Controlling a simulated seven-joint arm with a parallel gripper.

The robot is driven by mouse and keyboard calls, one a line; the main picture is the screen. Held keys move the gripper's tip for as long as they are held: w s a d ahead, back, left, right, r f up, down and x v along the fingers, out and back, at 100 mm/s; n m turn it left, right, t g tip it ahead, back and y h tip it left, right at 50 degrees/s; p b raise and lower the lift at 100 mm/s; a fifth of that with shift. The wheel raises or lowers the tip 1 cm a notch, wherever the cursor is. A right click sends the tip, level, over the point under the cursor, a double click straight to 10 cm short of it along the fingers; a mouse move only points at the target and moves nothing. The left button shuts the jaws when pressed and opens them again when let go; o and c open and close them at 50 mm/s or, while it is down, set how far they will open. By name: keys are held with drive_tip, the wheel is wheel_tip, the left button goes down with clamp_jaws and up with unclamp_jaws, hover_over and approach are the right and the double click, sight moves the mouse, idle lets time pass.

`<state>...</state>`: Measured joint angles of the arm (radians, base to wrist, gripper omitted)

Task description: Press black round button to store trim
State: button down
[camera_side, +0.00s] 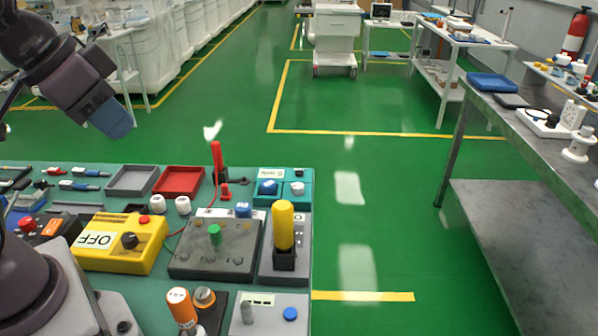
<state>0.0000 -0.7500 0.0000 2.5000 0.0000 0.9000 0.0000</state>
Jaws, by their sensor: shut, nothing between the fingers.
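My gripper (114,121) is at the upper left, shut and empty, its blue end pointing down to the right. It hangs in the air above the far left part of the bench, apart from everything on it. A black round knob (129,240) stands on the yellow box (118,258) beside an "OFF" label. A small black spot (299,173) also shows on the teal box (302,186) at the bench's far right corner. I cannot read any trim label, so which of these is the black round button is unclear.
Red (178,180) and grey (131,180) trays lie behind the yellow box. A tall red post (217,163), a dark grey plate with a green knob (215,235) and an upright yellow cylinder (283,225) stand to its right.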

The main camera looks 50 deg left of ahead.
drive_tip(key=f, duration=0.1)
drive_tip(key=n+t+h, duration=0.1)
drive_tip(key=n+t, duration=0.2)
drive_tip(key=n, duration=2.2)
hover_over(299, 173)
wheel_tip(299, 173, down, 20)
drive_tip(key=shift+d+r, duration=0.1)
drive_tip(key=shift+r, duration=0.1)
drive_tip(key=shift+f, duration=0.1)
drive_tip(key=shift+f, duration=4.35)
